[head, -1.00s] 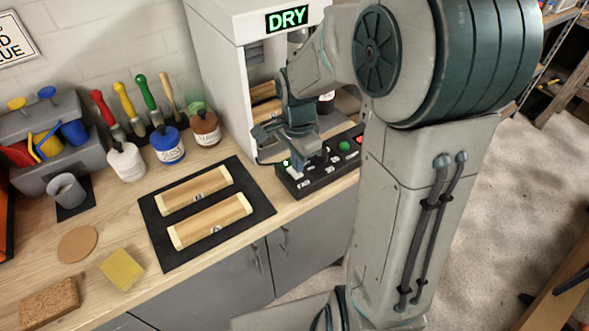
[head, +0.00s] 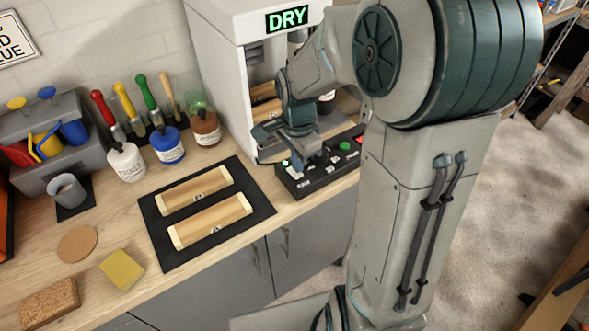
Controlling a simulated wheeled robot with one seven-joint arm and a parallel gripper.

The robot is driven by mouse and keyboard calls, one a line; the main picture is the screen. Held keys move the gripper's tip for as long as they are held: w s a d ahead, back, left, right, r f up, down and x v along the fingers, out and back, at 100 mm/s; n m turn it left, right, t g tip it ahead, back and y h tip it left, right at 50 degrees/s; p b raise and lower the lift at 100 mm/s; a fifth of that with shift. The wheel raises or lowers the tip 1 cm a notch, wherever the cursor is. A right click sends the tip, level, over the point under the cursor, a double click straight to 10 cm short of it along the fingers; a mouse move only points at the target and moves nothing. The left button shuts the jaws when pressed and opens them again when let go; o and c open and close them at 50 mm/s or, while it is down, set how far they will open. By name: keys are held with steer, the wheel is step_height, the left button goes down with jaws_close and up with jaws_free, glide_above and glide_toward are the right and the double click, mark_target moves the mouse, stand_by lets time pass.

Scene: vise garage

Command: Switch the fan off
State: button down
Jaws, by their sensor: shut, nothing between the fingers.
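The black control panel (head: 318,182) sits at the front of the white cabinet (head: 215,45), whose green display (head: 287,18) reads DRY. A green button (head: 344,146) and a red one (head: 360,140) show at the panel's right part, and a small green light shows at its left end. My gripper (head: 305,168) is shut and empty, pointing down at the left part of the panel. It hides some of the controls there, and I cannot tell whether it touches one. No fan is clearly visible; my arm covers much of the cabinet's opening.
A black mat (head: 258,208) with two wooden pieces lies left of the panel. White, blue and brown jars (head: 167,145) stand behind it, near upright brushes. A yellow sponge (head: 121,270) and a cork block (head: 50,302) lie at the front left.

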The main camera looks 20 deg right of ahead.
steer(key=shift+f+b, duration=0.85)
steer(key=shift+f, duration=0.1)
stand_by(0.6)
steer(key=shift+r+p, duration=2.6)
steer(key=shift+r, duration=1)
steer(key=s+r+n+t, duration=0.1)
steer(key=s+r+n, duration=0.2)
steer(key=s+n, duration=0.4)
steer(key=s+r+n+t, duration=0.2)
steer(key=s+r+n, duration=0.2)
steer(key=s+n, duration=0.3)
steer(key=shift+s, duration=0.25)
steer(key=shift+d+r, duration=0.1)
